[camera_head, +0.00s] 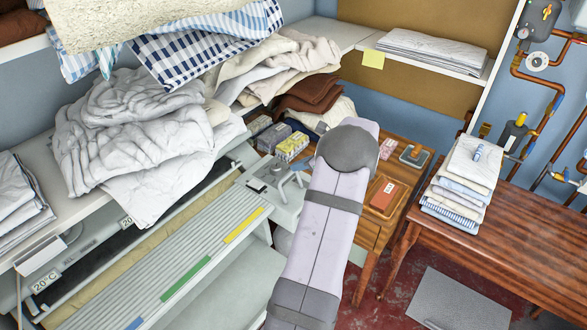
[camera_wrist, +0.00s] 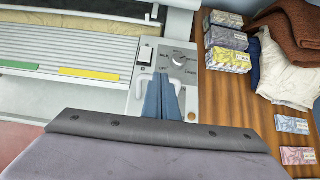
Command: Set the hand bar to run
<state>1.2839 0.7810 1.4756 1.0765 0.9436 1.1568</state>
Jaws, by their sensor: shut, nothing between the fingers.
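The ironer's pale control panel (camera_head: 270,203) stands at the right end of the machine. It also shows in the wrist view (camera_wrist: 138,102). On it are a small rocker switch (camera_wrist: 146,54) and a round dial (camera_wrist: 178,58) with lettering around it, including what looks like OFF. My gripper (camera_wrist: 161,77) is shut and empty, its blue fingers over the panel, just below the switch and dial. I cannot tell whether they touch it. A long pale bar (camera_wrist: 75,18) runs along the machine at the top of the wrist view. I cannot tell which part is the hand bar or its setting.
Crumpled white linen (camera_head: 135,135) is heaped on the shelf above the ironer. Several small boxes (camera_wrist: 228,60) and brown cloth (camera_wrist: 294,35) lie on the wooden cabinet to the right. Folded linen (camera_head: 460,180) is stacked on a wooden bench. Red floor shows between the furniture.

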